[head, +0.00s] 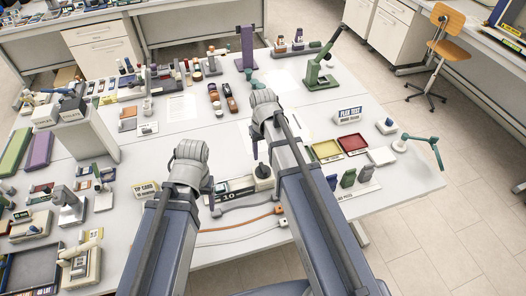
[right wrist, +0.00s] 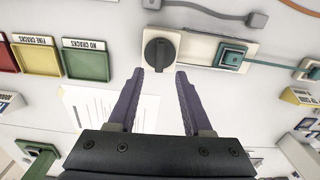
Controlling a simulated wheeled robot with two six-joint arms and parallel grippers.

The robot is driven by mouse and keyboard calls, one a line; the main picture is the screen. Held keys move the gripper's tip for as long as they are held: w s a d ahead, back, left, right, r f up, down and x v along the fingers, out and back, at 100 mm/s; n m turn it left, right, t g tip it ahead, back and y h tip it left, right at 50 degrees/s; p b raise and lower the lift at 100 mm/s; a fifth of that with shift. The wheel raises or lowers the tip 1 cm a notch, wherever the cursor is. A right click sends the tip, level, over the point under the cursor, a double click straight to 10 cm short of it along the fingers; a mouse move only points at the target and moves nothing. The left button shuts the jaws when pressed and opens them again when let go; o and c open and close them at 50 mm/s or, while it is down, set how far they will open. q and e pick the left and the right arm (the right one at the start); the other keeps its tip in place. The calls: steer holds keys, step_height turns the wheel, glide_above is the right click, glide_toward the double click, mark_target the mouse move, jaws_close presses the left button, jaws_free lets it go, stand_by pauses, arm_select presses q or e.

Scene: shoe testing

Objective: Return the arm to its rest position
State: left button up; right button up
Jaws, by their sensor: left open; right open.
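My left gripper (head: 211,193) hangs low over the front left of the white table, below its grey wrist; its fingers are small and partly hidden. My right arm reaches further over the table's middle, and its wrist hides most of that gripper in the head view. In the right wrist view my right gripper (right wrist: 160,72) is open, with two dark purple fingers apart and nothing between them. A black knob (right wrist: 159,54) on a pale box lies just beyond the fingertips in that picture. The knob (head: 263,171) also shows between my arms in the head view.
Yellow (head: 326,150) and red (head: 353,143) trays lie right of my right arm. A green stand (head: 318,75) and a purple stand (head: 247,48) rise at the back. A white pillar (head: 88,135) stands at the left. Orange and grey cables (head: 235,224) cross the front.

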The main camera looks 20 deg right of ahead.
steer(key=shift+f, duration=0.1)
steer(key=shift+s+a+f, duration=0.2)
arm_select(q)
step_height(320, 180, down, 9)
steer(key=b, duration=0.8)
steer(key=shift+r+b, duration=0.2)
steer(key=shift+b, duration=0.1)
arm_select(e)
steer(key=s+a+f+n, duration=0.1)
steer(key=s+a+f, duration=0.1)
steer(key=s+a, duration=0.1)
steer(key=s+a+f+n, duration=0.1)
steer(key=s+a+f, duration=0.2)
steer(key=s, duration=0.3)
steer(key=s+a+f+n+h, duration=0.1)
steer(key=s+a+f, duration=0.2)
steer(key=s+a, duration=0.1)
steer(key=shift+s+a, duration=0.15)
steer(key=shift+s, duration=0.25)
steer(key=shift+r, duration=0.1)
